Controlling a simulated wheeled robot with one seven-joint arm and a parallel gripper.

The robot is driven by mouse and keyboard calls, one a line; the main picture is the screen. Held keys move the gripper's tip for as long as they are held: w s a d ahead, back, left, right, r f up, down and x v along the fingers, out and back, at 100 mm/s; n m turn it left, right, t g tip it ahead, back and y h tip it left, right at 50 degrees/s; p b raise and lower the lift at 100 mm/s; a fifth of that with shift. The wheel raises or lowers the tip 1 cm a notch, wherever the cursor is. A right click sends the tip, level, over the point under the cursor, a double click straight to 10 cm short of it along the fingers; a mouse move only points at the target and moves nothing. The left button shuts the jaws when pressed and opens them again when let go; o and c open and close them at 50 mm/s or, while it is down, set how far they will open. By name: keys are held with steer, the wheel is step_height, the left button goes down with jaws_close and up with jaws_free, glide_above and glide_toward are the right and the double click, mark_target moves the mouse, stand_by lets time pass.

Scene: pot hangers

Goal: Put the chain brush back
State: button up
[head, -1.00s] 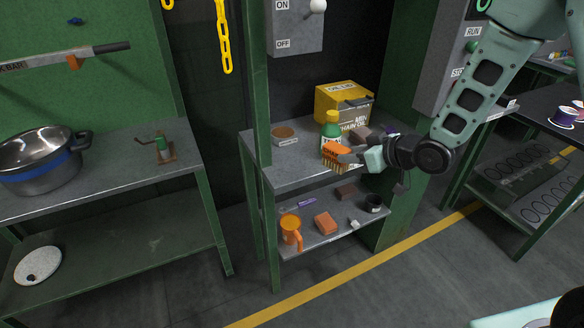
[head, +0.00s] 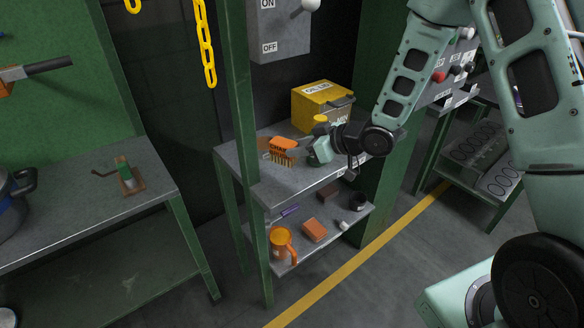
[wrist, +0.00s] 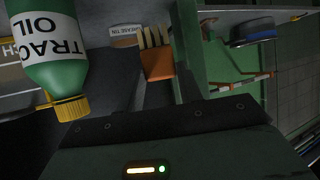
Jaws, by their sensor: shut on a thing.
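The chain brush (head: 283,144) has an orange body and pale bristles pointing down. My gripper (head: 303,149) is shut on its right end and holds it over the left part of the upper shelf (head: 296,182). I cannot tell whether the bristles touch the shelf. In the wrist view the brush (wrist: 159,65) shows ahead of my gripper, bristles upward in that picture. A grease tin (head: 264,142) is partly hidden behind the brush; its label shows in the wrist view (wrist: 125,30).
A green oil bottle (wrist: 54,45) stands close beside my gripper; its yellow cap (head: 320,121) shows behind my wrist. A yellow box (head: 318,103) stands at the back. A green post (head: 243,110) rises left of the brush. The lower shelf holds an orange mug (head: 281,244) and a reddish block (head: 314,230).

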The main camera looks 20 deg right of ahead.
steer(key=shift+f, duration=3.05)
steer(key=shift+f, duration=0.15)
steer(key=o, duration=1.1)
